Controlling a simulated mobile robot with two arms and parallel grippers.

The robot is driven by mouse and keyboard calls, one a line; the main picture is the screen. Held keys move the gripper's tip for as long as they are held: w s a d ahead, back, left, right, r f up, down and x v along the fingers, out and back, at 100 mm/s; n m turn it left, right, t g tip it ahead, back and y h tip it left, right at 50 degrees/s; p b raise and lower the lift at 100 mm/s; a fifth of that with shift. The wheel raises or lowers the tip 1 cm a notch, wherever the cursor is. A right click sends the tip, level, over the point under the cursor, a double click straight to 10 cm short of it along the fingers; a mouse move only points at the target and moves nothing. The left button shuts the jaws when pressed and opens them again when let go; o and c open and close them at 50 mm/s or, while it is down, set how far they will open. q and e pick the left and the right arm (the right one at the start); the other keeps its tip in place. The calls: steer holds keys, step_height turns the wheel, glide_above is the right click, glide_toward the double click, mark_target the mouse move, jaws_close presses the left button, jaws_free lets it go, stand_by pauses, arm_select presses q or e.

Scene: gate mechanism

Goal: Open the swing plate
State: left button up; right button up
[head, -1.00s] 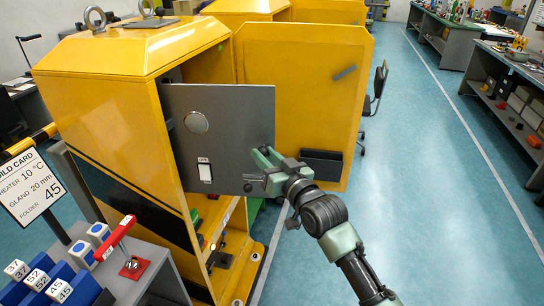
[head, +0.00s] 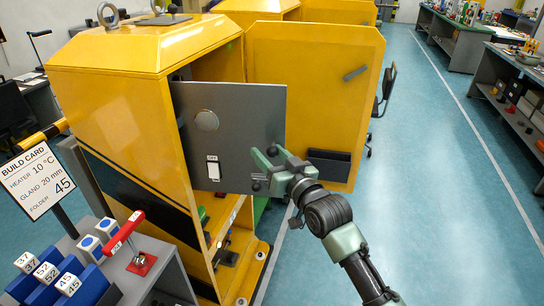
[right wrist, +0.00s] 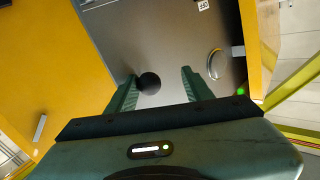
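The swing plate (head: 240,120) is a flat grey panel at the open side of the yellow cabinet, standing partly out of it. It carries a round disc (head: 207,120) and a white switch (head: 213,170). My right gripper (head: 262,170) is at the plate's lower right part. In the right wrist view, its two fingers (right wrist: 160,92) are apart, with a black ball knob (right wrist: 149,82) showing between them, nearer the left finger. I cannot tell whether a finger touches the knob. My left gripper is not in view.
The yellow cabinet door (head: 325,70) stands open behind the plate. A grey console with a red-handled lever (head: 124,232), a build card (head: 38,180) and numbered blocks (head: 68,284) is at lower left. The blue floor (head: 430,210) on the right is clear.

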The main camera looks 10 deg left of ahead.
steer(key=b+v, duration=0.2)
steer(key=v, duration=0.5)
steer(key=shift+s+d, duration=0.25)
steer(key=shift+s, duration=0.05)
